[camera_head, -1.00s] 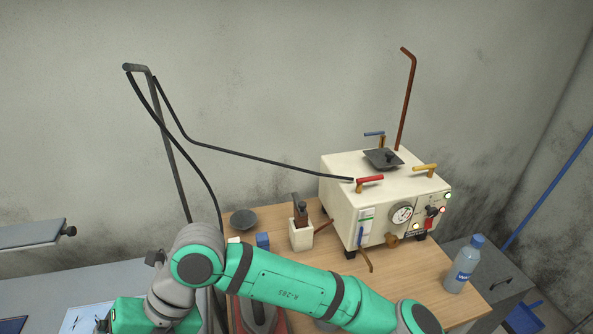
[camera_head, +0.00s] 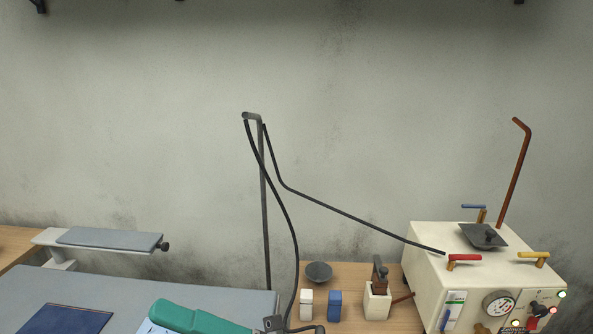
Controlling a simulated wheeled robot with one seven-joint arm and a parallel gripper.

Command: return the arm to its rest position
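My gripper is not in view. A teal-green shape with a dark fitting beside it shows at the bottom edge, left of centre. The long arm link is out of the picture.
A cream machine (camera_head: 425,262) with a gauge and coloured levers stands at right. A black cable hangs from a grey pole (camera_head: 265,210). A wooden table (camera_head: 350,275) holds a dark dish (camera_head: 318,271) and small blocks. A grey padded board (camera_head: 110,239) is at left.

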